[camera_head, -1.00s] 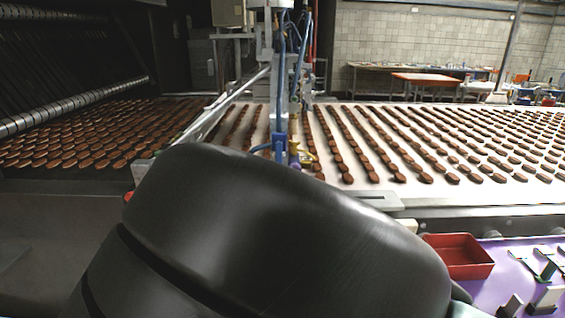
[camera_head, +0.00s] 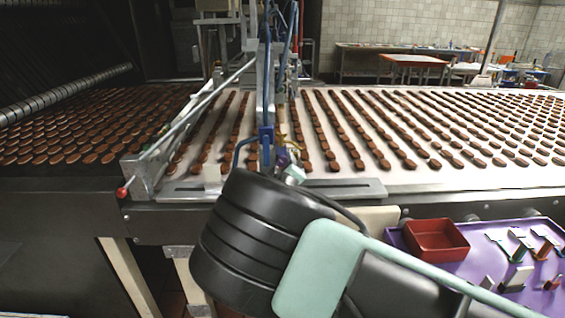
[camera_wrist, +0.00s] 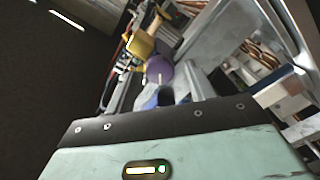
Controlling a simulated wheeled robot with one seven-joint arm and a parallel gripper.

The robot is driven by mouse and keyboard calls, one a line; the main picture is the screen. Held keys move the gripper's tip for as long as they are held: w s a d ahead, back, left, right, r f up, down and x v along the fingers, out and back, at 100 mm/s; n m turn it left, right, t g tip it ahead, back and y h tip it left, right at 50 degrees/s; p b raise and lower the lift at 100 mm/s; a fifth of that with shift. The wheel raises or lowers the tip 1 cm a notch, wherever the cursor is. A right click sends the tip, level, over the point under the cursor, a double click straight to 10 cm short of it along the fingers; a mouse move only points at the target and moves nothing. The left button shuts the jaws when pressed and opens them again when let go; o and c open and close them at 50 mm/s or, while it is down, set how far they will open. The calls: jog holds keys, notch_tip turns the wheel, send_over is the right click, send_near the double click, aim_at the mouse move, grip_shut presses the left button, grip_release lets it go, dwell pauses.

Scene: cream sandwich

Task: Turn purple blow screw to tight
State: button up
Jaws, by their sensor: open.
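The purple blow screw (camera_wrist: 159,69) shows as a round purple knob in the wrist view, just beyond the fingers of my gripper (camera_wrist: 167,96). A yellow fitting (camera_wrist: 140,44) is next to the knob on its upper left. My gripper is open; whether its fingers touch the knob cannot be told. In the head view, my gripper (camera_head: 291,173) is by the lower end of the blue-piped nozzle assembly (camera_head: 266,135), at the front edge of the conveyor. A small patch of purple shows there, mostly hidden.
The white conveyor (camera_head: 340,185) carries rows of brown biscuits. A rod with a red ball end (camera_head: 122,193) juts over its front left corner. A red bin (camera_head: 436,239) and several small tools lie on a purple-topped table (camera_head: 400,238) at the right.

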jog(key=shift+w, duration=0.35)
jog(key=c, duration=1)
